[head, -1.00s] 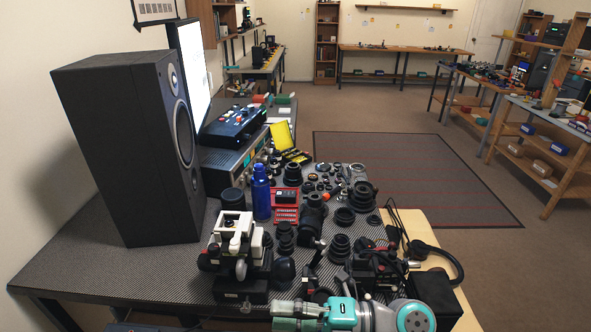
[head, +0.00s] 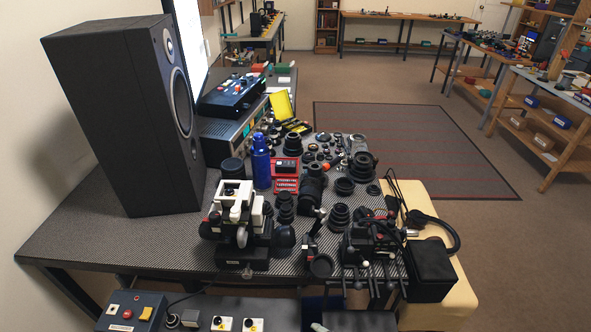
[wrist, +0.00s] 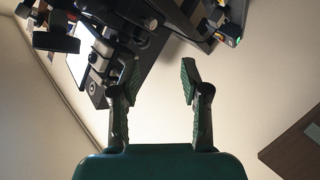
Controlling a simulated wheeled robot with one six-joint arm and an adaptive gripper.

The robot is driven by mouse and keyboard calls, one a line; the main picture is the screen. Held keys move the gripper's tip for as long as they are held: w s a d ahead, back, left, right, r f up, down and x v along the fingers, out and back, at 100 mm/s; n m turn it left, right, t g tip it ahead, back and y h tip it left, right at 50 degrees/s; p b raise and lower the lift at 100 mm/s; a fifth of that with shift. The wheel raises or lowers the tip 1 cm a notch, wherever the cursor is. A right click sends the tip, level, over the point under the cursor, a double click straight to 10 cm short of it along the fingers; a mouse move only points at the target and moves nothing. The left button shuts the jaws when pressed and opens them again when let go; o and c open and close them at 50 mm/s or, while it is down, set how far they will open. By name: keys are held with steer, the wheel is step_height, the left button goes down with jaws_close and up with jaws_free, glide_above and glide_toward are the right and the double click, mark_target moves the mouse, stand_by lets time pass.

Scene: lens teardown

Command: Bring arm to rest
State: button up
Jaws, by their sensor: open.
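My gripper (wrist: 160,82) shows in the wrist view with its two green-padded fingers spread apart and nothing between them. Behind the left finger in that view is dark equipment (wrist: 115,45), too close and cropped to name for sure. A pale wall fills most of the rest of the wrist view. In the head view my gripper is not seen. The workbench (head: 115,240) there carries lens parts, including a large black lens barrel (head: 313,185), a white-and-black microscope-like device (head: 238,220) and a blue bottle (head: 261,162).
A tall black speaker (head: 120,115) stands at the bench's left. A control panel (head: 130,312) is at the lower left. The floor beyond is clear around a dark mat (head: 410,145).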

steer(key=s+d+f+m+t+h, duration=0.2)
steer(key=s+d+f+m+h, duration=0.2)
steer(key=s+d+m+h, duration=0.75)
steer(key=s+d+r+m+t, duration=0.1)
steer(key=s+r+m, duration=0.1)
steer(key=s+r, duration=0.3)
steer(key=s+d+r+m+t+y, duration=0.1)
steer(key=s+r, duration=0.4)
steer(key=s, duration=0.5)
steer(key=shift+d+m, duration=0.25)
steer(key=shift+m, duration=0.2)
